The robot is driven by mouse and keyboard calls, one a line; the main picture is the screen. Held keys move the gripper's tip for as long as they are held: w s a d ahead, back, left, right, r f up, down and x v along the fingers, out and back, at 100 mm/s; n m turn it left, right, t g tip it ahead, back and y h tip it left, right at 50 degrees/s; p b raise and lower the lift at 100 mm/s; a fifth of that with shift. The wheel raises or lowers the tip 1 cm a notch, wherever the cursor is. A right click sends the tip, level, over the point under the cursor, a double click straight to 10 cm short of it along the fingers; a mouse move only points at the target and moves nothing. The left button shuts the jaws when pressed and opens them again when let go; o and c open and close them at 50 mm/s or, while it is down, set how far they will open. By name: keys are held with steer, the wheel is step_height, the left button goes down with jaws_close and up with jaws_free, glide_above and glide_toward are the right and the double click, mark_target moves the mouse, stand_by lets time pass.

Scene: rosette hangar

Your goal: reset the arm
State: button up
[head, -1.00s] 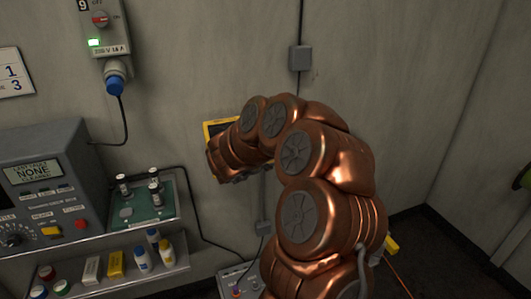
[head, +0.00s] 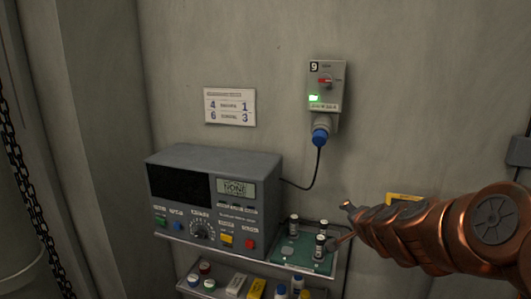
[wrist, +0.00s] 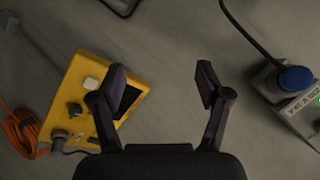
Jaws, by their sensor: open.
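My copper-coloured arm (head: 420,232) reaches in from the right edge of the head view and points left. My gripper (head: 343,222) is at its end, in front of the wall and, in the picture, just above the right side of the green board.
A grey instrument (head: 215,160) stands on a wall shelf beside the green board (head: 292,253) with several small cylinders. Bottles and small boxes sit on the lower shelf (head: 225,272). A switch box (head: 326,85) with a blue plug (head: 320,137) hangs above. Orange cable (wrist: 20,132) is coiled at left.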

steer(key=s+a+f+n+g+y, duration=0.2)
steer(key=s+a+f+n+g, duration=0.15)
steer(key=s+a, duration=0.5)
steer(key=s+a+f+n+g+y, duration=0.25)
steer(key=s+a+n, duration=0.25)
steer(key=s, duration=0.6)
steer(key=s+d+f+n+g+h, duration=0.1)
steer(key=s+d+g, duration=0.3)
steer(key=s, duration=0.7)
steer(key=s+d+f+n+g+h, duration=0.1)
steer(key=s+d+n+g+h, duration=0.1)
steer(key=s, duration=1)
steer(key=shift+s+d+f+g+h, duration=0.3)
steer(key=shift+d+f+g+h, duration=0.1)
steer(key=shift+d+g, duration=0.55)
steer(key=shift+a+n, duration=0.15)
steer(key=shift+n, duration=0.1)
